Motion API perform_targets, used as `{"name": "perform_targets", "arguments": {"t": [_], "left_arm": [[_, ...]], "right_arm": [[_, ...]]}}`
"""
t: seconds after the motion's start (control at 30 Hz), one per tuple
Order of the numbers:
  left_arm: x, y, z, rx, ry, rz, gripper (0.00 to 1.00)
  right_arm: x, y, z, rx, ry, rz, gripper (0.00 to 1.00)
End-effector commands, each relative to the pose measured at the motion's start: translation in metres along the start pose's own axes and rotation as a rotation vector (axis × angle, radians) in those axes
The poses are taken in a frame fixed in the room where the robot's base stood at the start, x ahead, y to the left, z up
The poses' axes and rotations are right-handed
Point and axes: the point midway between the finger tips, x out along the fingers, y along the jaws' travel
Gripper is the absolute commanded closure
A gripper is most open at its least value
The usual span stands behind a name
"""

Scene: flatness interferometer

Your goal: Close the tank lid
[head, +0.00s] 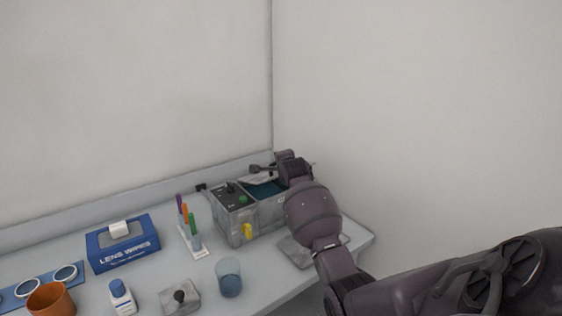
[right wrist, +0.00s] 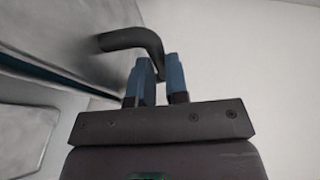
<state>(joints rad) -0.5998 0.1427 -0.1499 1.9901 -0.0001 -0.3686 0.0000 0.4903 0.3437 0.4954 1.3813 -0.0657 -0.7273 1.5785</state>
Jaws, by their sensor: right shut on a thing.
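The tank (head: 268,214) is a grey metal box at the back right of the bench, with a control panel at its left end. Its top opening shows dark teal inside, so the lid (head: 258,179) stands at least partly open. My right arm hides much of the lid and the tank's right end. In the right wrist view my right gripper (right wrist: 158,78) has its blue-padded fingers shut on the dark bent lid handle (right wrist: 130,39). The lid's grey underside or edge (right wrist: 75,45) is beside it. My left gripper is not in view.
A rack of coloured pens (head: 192,232) stands left of the tank, with a blue lens wipes box (head: 124,246) further left. A blue cup (head: 229,278), white bottle (head: 122,297) and orange cup (head: 50,301) are in front. Walls close the back and right.

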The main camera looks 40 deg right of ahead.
Motion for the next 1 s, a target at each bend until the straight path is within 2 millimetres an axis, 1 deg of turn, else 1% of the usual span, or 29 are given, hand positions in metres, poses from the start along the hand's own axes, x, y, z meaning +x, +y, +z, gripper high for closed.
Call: {"name": "perform_targets", "arguments": {"t": [0.03, 0.2, 0.3, 0.37, 0.6, 1.0], "left_arm": [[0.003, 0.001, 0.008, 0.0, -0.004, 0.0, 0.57], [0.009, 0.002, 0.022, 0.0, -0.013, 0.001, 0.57], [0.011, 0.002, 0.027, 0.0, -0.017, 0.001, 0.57], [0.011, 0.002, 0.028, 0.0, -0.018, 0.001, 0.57], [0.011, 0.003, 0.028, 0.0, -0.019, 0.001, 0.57], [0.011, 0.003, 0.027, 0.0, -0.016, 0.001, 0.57]], "right_arm": [[0.0, 0.011, 0.0, 0.012, 0.001, -0.027, 1.0], [-0.002, 0.029, -0.002, 0.057, 0.002, -0.137, 1.0], [-0.003, 0.036, -0.002, 0.081, 0.003, -0.196, 1.0], [-0.004, 0.04, -0.002, 0.092, 0.002, -0.223, 1.0], [-0.004, 0.05, -0.003, 0.088, 0.003, -0.218, 1.0], [-0.003, 0.058, -0.002, 0.087, 0.001, -0.212, 1.0]]}}
